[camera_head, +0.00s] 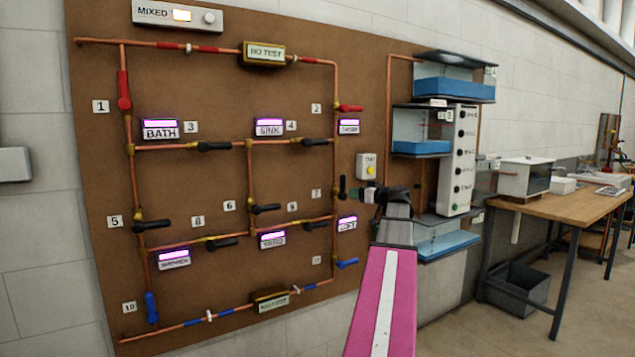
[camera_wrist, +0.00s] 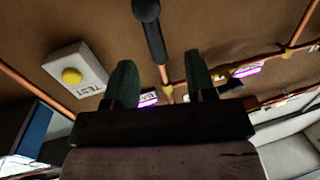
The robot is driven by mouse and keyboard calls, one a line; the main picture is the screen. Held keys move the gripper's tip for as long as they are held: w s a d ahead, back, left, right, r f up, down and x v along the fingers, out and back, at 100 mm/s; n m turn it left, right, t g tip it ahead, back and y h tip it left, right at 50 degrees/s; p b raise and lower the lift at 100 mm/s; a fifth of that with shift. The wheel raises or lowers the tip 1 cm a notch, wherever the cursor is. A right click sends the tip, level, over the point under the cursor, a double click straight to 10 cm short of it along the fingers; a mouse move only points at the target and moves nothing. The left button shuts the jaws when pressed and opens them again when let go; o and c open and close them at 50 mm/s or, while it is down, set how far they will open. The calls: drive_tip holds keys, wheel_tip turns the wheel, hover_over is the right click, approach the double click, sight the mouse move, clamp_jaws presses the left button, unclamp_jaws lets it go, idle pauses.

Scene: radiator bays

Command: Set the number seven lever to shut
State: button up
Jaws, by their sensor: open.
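The number seven lever (camera_head: 342,188) is a black handle beside the white "7" plate (camera_head: 316,194). It stands upright, roughly in line with the vertical copper pipe. In the wrist view a black lever (camera_wrist: 153,35), seemingly this one, has a rounded end at the top edge and points down towards the gap between my fingertips. My gripper (camera_wrist: 161,62) is open with nothing between its fingers. In the head view my gripper (camera_head: 370,194) is just right of the lever. I cannot tell whether they touch.
A TEST box with a yellow button (camera_head: 370,170) sits just above my gripper; it also shows in the wrist view (camera_wrist: 73,76). The LOFT display (camera_head: 347,224) is below. Shelves with blue tanks (camera_head: 455,90) and a switch column (camera_head: 460,160) stand to the right.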

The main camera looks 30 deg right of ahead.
sight(345, 183)
drive_tip(key=shift+t, duration=0.4)
drive_tip(key=x, duration=0.3)
drive_tip(key=r+x, duration=0.1)
drive_tip(key=x, duration=0.3)
drive_tip(key=d+r+x, duration=0.1)
drive_tip(key=x, duration=0.3)
drive_tip(key=shift+w, duration=0.15)
drive_tip(key=shift+c, duration=0.4)
clamp_jaws()
